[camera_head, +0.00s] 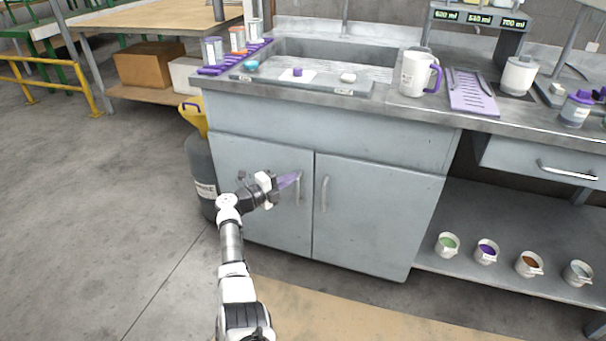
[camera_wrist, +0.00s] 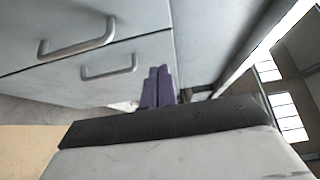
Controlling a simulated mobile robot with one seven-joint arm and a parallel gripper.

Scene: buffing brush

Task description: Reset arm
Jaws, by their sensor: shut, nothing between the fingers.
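My gripper (camera_head: 289,181) is in front of the left door of the grey sink cabinet (camera_head: 380,200), near the left door handle (camera_head: 298,188). I cannot tell whether it touches the door. Its purple fingers also show in the wrist view (camera_wrist: 158,88), pressed together with nothing between them. My arm reaches up from the bottom of the head view, over the floor.
The counter above holds a sink (camera_head: 325,60), a white jug with a purple handle (camera_head: 418,73) and a purple rack (camera_head: 472,92). A dark canister (camera_head: 201,170) stands left of the cabinet. Several small cups sit on the low shelf (camera_head: 480,215) at right. Floor at left is clear.

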